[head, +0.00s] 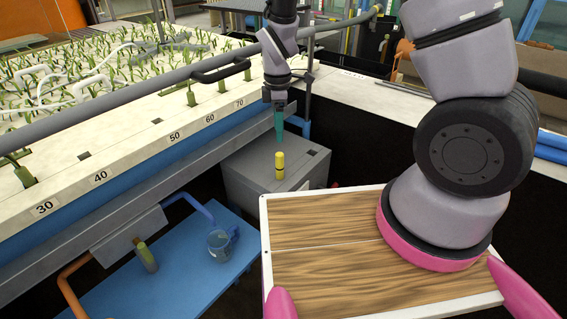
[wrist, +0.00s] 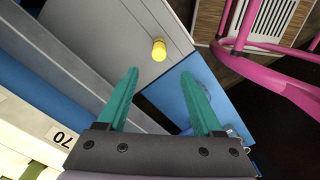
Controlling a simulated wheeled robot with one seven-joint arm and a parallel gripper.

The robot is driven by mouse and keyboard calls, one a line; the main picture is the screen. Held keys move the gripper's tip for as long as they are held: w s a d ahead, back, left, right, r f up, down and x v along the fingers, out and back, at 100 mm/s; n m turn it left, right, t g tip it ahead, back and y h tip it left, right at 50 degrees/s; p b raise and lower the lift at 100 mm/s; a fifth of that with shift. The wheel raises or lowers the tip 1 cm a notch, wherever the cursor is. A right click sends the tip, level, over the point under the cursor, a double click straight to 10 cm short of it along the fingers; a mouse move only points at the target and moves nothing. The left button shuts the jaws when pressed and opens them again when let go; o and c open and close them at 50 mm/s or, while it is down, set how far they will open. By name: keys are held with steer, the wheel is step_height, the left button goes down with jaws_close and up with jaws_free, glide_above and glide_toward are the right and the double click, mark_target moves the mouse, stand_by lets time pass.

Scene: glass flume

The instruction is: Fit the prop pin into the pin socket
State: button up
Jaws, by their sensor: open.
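A yellow pin (head: 280,168) with a dark band, which I take to be the prop pin, stands upright on the grey box (head: 245,172). It also shows in the wrist view (wrist: 159,49), just beyond the fingertips and roughly centred between them. My gripper (head: 279,138) points down with teal fingers, above the pin and apart from it. In the wrist view my gripper (wrist: 160,72) is open, with nothing between its fingers. I cannot make out the pin socket for certain in either view.
The flume edge (head: 110,165) with numbered labels runs along the left. Below it, a blue bench (head: 190,285) holds a glass jug (head: 220,245) and an olive cylinder (head: 147,258). My wood-topped tray lies in front. Grey pipes and a rail pass near my arm.

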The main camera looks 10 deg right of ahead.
mark_target(280, 153)
step_height(280, 153, down, 10)
steer(key=shift+w+d+f, duration=0.1)
steer(key=shift+d+f, duration=0.05)
steer(key=shift+f, duration=0.1)
steer(key=shift+c, duration=0.3)
jaws_close()
